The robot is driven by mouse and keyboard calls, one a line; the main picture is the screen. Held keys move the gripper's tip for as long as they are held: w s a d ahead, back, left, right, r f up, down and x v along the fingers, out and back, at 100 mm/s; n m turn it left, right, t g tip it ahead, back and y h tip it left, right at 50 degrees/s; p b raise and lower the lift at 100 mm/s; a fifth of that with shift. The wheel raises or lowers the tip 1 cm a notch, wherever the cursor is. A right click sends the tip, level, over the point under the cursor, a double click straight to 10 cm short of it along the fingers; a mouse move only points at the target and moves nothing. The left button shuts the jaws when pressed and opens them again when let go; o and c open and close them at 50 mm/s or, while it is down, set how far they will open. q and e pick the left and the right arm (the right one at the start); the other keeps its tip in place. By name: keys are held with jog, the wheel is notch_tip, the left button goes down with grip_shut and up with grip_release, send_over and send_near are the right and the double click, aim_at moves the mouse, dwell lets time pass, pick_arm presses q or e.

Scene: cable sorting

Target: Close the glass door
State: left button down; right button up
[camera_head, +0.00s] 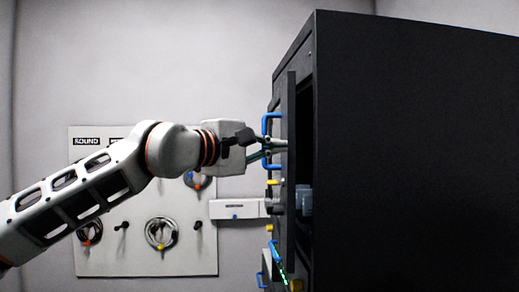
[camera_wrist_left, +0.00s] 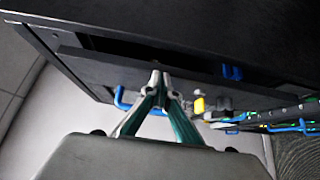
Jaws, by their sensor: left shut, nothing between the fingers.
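The black cabinet (camera_head: 415,150) fills the right of the head view. A tall, narrow dark panel, which looks like the door (camera_head: 291,95) seen nearly edge-on, stands at the cabinet's front with a dark gap behind it. In the left wrist view the door (camera_wrist_left: 100,61) is a dark bar crossing just beyond the fingertips. My left gripper (camera_head: 284,146) is shut and empty, its fingertips at the door's outer face in the head view. The fingertips (camera_wrist_left: 160,70) meet in the left wrist view; whether they touch the door is unclear. My right gripper is out of view.
Blue cables (camera_head: 267,123) and yellow plugs stick out near the cabinet front, close to my gripper. A white pegboard (camera_head: 110,250) with coiled cables hangs on the back wall. A white box-like piece (camera_head: 236,209) is below my gripper.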

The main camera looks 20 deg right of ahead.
pick_arm(q)
jog(key=shift+d, duration=0.3)
jog(key=shift+a, duration=0.1)
